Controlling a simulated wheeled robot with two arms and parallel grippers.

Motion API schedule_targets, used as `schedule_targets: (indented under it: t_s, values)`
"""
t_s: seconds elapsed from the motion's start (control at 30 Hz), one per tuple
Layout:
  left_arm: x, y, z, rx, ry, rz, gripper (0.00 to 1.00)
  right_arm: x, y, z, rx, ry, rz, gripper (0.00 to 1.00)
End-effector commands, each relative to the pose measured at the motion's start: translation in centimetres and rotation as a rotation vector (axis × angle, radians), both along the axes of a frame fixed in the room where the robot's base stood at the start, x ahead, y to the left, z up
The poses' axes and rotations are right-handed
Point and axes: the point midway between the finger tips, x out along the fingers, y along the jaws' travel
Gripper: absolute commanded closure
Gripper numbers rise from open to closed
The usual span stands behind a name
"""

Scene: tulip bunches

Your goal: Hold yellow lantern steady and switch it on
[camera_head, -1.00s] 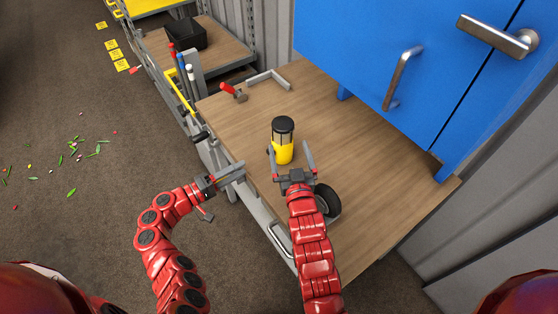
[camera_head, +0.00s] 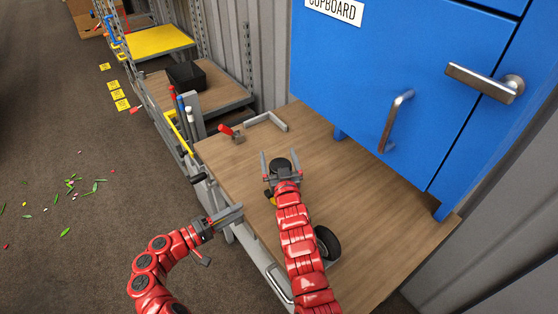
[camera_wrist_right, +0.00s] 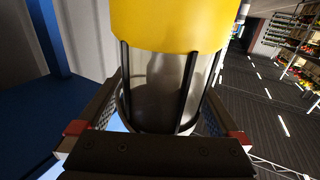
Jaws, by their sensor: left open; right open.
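The yellow lantern (camera_head: 279,163) stands on the wooden worktop (camera_head: 330,190). My right gripper is open around the lantern. Its switch cannot be made out. My left gripper (camera_head: 241,212) is open and empty at the worktop's left edge, apart from the lantern.
A blue cupboard (camera_head: 385,85) with metal handles stands behind the worktop. A black wheel-like object (camera_head: 327,242) is beside my right arm. The right part of the worktop is clear.

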Motion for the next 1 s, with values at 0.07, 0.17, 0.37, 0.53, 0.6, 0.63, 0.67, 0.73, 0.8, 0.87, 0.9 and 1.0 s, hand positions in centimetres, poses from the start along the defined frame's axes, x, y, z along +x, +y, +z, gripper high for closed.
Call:
schedule_targets:
  t_s: [0.07, 0.17, 0.37, 0.53, 0.6, 0.63, 0.67, 0.73, 0.8, 0.87, 0.9, 1.0]
  values:
    - [0.00, 0.00, 0.00, 0.000, 0.000, 0.000, 0.50, -0.01, 0.00, 0.01, 0.000, 0.000, 0.000, 0.00]
    - [0.00, 0.00, 0.00, 0.000, 0.000, 0.000, 0.50, -0.02, 0.00, 0.00, 0.000, 0.000, 0.000, 0.07]
    - [0.00, 0.00, 0.00, 0.000, 0.000, 0.000, 0.50, -0.02, 0.01, 0.01, 0.000, 0.000, 0.000, 0.43]
    - [0.00, 0.00, 0.00, 0.000, 0.000, 0.000, 0.50, -0.02, 0.01, 0.02, 0.000, 0.000, 0.000, 0.74]
    - [0.00, 0.00, 0.00, 0.000, 0.000, 0.000, 0.50, -0.02, 0.01, 0.02, 0.000, 0.000, 0.000, 0.86]
    - [0.00, 0.00, 0.00, 0.000, 0.000, 0.000, 0.50, -0.03, 0.00, 0.01, 0.000, 0.000, 0.000, 0.92]
    - [0.00, 0.00, 0.00, 0.000, 0.000, 0.000, 0.50, -0.03, 0.00, 0.01, 0.000, 0.000, 0.000, 0.93]
    - [0.00, 0.00, 0.00, 0.000, 0.000, 0.000, 0.50, -0.03, 0.00, 0.01, 0.000, 0.000, 0.000, 0.93]
    - [0.00, 0.00, 0.00, 0.000, 0.000, 0.000, 0.50, -0.03, 0.01, 0.01, 0.000, 0.000, 0.000, 0.93]
    - [0.00, 0.00, -0.01, 0.000, 0.000, 0.000, 0.50, -0.03, 0.00, 0.02, 0.000, 0.000, 0.000, 0.93]
    - [0.00, 0.00, -0.01, 0.000, 0.000, 0.000, 0.50, -0.03, 0.00, 0.02, 0.000, 0.000, 0.000, 0.93]
    - [0.01, 0.01, 0.00, 0.000, 0.000, 0.000, 0.50, -0.03, 0.00, 0.02, 0.000, 0.000, 0.000, 0.93]
